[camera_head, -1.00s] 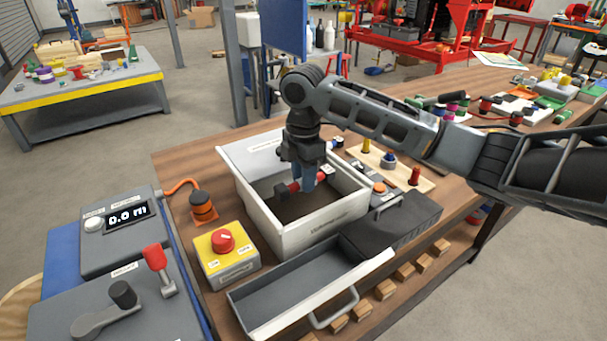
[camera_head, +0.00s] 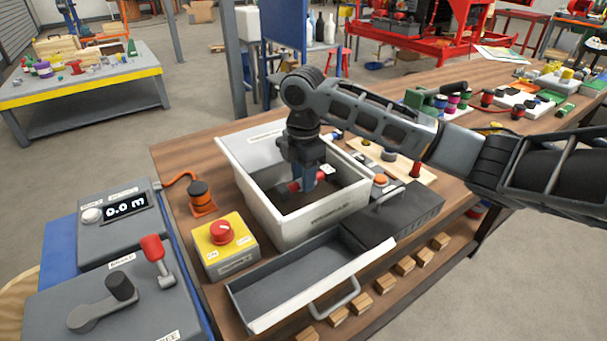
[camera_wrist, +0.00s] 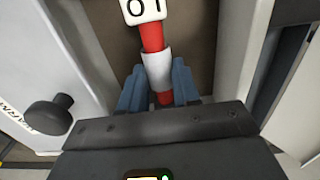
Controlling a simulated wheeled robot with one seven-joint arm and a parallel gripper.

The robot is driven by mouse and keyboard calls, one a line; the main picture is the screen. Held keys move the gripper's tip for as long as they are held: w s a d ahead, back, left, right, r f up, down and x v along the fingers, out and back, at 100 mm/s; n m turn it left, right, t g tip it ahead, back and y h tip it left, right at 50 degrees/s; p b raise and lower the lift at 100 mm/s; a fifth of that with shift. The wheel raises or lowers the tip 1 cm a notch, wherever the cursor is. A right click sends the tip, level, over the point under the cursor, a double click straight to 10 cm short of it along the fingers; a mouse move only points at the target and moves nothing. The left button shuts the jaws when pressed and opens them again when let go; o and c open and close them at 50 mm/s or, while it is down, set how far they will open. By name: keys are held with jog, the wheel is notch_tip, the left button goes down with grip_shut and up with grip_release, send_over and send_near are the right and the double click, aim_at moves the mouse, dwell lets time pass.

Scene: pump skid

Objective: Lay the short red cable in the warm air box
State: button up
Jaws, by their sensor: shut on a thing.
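The short red cable (camera_head: 293,186) is held in my gripper (camera_head: 303,187), inside the open white box (camera_head: 312,220). In the wrist view the cable (camera_wrist: 152,38) has a white sleeve (camera_wrist: 157,68) and a white end or tag marked 01 (camera_wrist: 143,10). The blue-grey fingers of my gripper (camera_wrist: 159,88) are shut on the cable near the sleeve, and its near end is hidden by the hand. The box's brown floor (camera_wrist: 190,45) shows below. I cannot tell whether the cable touches it. The box's front label is too small to read surely.
A yellow switch box with a red knob (camera_head: 222,233) stands left of the white box. An open grey drawer (camera_head: 300,285) lies in front. A dark lidded case (camera_head: 395,212) and a wooden board with coloured pegs (camera_head: 420,178) stand to the right.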

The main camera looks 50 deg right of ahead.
jog(key=shift+f+b, duration=0.85)
jog(key=shift+f, duration=0.8)
jog(key=o, duration=1)
notch_tip(320, 180, up, 8)
jog(key=shift+f, duration=0.1)
